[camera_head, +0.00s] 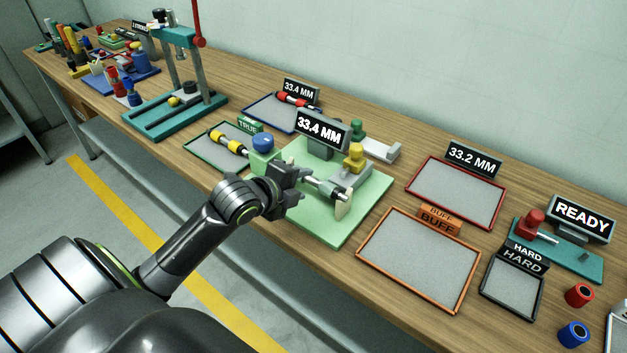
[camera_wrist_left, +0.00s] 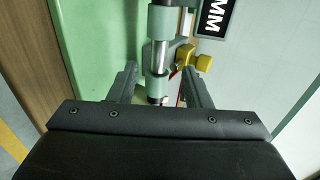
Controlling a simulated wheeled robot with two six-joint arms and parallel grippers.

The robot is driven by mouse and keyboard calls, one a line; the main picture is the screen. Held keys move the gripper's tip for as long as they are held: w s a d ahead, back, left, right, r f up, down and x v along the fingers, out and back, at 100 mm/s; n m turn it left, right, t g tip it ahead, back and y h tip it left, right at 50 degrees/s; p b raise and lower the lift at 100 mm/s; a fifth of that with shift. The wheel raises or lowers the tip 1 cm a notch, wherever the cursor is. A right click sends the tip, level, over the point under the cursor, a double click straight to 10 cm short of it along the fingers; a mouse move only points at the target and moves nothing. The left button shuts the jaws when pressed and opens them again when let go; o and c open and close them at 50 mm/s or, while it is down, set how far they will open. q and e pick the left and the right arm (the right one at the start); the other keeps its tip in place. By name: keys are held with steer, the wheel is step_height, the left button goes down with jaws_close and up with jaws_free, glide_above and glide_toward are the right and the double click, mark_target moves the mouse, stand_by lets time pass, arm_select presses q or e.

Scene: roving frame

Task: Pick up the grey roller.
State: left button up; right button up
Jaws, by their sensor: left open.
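The grey roller (camera_head: 322,187), with a bright metal shaft, sits in a measuring fixture on a light green base plate (camera_head: 345,232). It also shows in the left wrist view (camera_wrist_left: 158,54), running lengthwise between the fingers. My left gripper (camera_head: 300,184) is at the roller's left end. In the left wrist view my gripper (camera_wrist_left: 159,80) is open, one finger on each side of the roller, with gaps visible. The roller's near end is partly hidden by the gripper body. My right gripper is not in view.
A display reading 33.4 MM (camera_head: 323,130) stands behind the roller, and a yellow knob (camera_head: 355,152) beside it. A green-rimmed tray (camera_head: 205,160) holds a yellow-banded roller at left. The orange-rimmed BUFF tray (camera_head: 415,262) and red-rimmed 33.2 MM tray (camera_head: 455,195) are empty.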

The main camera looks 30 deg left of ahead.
mark_target(311, 182)
arm_select(q)
steer(key=shift+p+x, duration=0.3)
steer(key=shift+x, duration=2.05)
steer(key=shift+s+a, duration=0.1)
steer(key=shift+c, duration=0.3)
jaws_close()
